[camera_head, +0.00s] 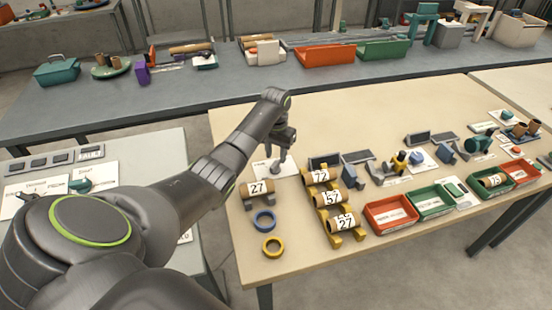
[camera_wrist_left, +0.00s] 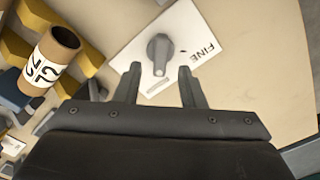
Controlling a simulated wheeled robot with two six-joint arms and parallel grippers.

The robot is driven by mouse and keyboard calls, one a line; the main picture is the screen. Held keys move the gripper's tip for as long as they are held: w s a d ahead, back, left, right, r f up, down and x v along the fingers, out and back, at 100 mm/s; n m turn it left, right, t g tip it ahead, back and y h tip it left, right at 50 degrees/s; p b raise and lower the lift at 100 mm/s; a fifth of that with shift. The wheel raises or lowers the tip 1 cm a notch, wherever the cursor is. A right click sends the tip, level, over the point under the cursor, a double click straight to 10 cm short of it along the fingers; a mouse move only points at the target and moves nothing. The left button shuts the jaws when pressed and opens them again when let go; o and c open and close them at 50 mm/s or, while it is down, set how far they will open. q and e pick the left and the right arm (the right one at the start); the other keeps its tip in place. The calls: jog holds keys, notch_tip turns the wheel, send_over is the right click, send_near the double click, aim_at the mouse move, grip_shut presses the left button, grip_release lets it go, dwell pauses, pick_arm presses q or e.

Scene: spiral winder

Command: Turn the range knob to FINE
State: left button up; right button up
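The range knob (camera_wrist_left: 160,48) is grey with a long pointer and sits on a white plate (camera_wrist_left: 188,30) in the left wrist view. The word FINE is printed on the plate to the right of the knob. The pointer aims toward the bottom of that view, toward my gripper, not at FINE. My left gripper (camera_wrist_left: 160,72) is open, with one fingertip on each side of the pointer's end and gaps visible. In the head view my left gripper (camera_head: 283,147) is above the white plate (camera_head: 264,170) at the table's left side. My right gripper is not in view.
Numbered cardboard tubes (camera_head: 332,198) rest on yellow cradles right of the plate. Another tube (camera_head: 258,188) lies closer. A blue ring (camera_head: 264,213) and a yellow ring (camera_head: 272,238) lie in front. Red (camera_head: 390,228) and green trays stand right. The front table strip is clear.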

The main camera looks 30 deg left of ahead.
aim_at(275, 167)
pick_arm(q)
jog(key=shift+f, duration=1.4)
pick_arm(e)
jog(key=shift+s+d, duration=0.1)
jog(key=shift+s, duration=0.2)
pick_arm(q)
jog(key=shift+c, duration=0.5)
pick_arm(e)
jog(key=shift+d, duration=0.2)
pick_arm(q)
grip_shut()
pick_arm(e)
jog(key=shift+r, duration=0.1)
